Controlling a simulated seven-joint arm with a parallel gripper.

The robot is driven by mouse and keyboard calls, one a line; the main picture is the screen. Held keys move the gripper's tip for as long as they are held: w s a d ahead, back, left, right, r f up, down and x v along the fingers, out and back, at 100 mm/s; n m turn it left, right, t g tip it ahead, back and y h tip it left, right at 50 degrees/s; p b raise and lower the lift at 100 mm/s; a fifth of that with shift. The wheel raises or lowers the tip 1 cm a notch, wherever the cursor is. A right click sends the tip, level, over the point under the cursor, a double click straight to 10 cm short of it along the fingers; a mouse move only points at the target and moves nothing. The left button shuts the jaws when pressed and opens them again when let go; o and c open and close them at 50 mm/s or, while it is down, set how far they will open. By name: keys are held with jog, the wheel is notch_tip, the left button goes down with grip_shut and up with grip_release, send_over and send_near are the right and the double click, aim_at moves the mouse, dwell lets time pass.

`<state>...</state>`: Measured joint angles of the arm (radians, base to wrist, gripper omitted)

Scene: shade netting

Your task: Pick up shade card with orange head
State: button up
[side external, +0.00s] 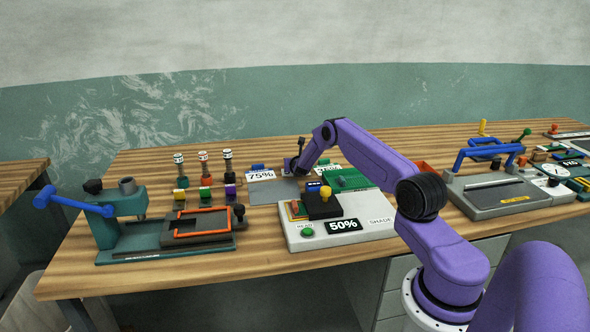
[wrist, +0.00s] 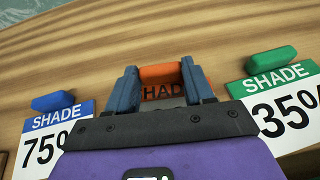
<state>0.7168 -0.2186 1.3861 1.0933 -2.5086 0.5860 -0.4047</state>
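The shade card with the orange head (wrist: 160,72) is in the wrist view, top centre. Its orange head lies between my two fingertips, and part of its SHADE label shows below. The rest of the card is hidden by my gripper. My gripper (wrist: 162,82) has its fingers apart, one at each end of the head. I cannot tell whether they press on it.
In the wrist view a blue-headed 75% card (wrist: 52,122) lies left and a green-headed 35% card (wrist: 283,105) right, both close by. In the side view, a white shade device (side external: 375,229) and a teal press (side external: 120,225) stand in front of my gripper.

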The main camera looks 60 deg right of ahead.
jog(key=shift+r, duration=0.1)
jog(key=shift+r, duration=0.6)
jog(key=s+a+r, duration=0.8)
jog(key=s+r, duration=0.3)
jog(key=s+a+r, duration=0.1)
jog(key=s+a, duration=0.1)
jog(key=a, duration=1.5)
send_over(265, 189)
jog(key=shift+n+t+y, duration=0.3)
jog(key=shift+n, duration=0.1)
jog(key=f, duration=0.9)
jog(key=shift+s+a+f, duration=0.1)
jog(key=shift+s+a, duration=0.05)
jog(key=shift+s, duration=0.2)
jog(key=shift+w+f, duration=0.15)
jog(key=shift+f, duration=0.1)
jog(key=shift+w+f, duration=0.1)
jog(key=shift+f, duration=1.45)
